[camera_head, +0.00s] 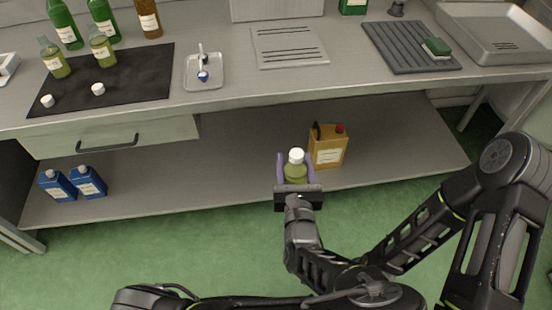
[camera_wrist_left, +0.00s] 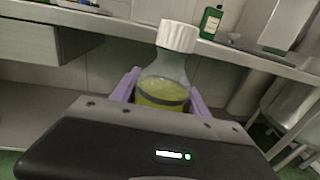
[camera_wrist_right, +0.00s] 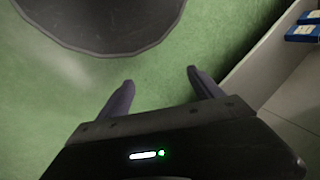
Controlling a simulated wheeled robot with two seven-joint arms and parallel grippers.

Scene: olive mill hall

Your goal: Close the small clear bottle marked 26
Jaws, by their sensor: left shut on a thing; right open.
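A small clear bottle with yellow-green liquid (camera_head: 295,173) is held upright between the purple fingers of my left gripper (camera_head: 296,180), over the lower shelf. A white ribbed cap (camera_wrist_left: 178,36) sits on its neck; whether it is fully tight I cannot tell. No number shows on this bottle. Two more small clear bottles, one at the left (camera_head: 55,61) and one beside it (camera_head: 102,49), stand on the black mat, seemingly without caps. Two white caps, one (camera_head: 47,101) and another (camera_head: 98,89), lie on the mat. Their labels are unreadable. My right gripper (camera_wrist_right: 158,78) is open and empty above the green floor.
The black mat (camera_head: 140,85) lies on the worktop's left. A metal tray (camera_head: 204,77) holds a spoon-like tool. A yellow can (camera_head: 328,148) stands on the lower shelf, right of the held bottle. Blue containers (camera_head: 90,182) stand at the shelf's left. Taller bottles stand behind the mat.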

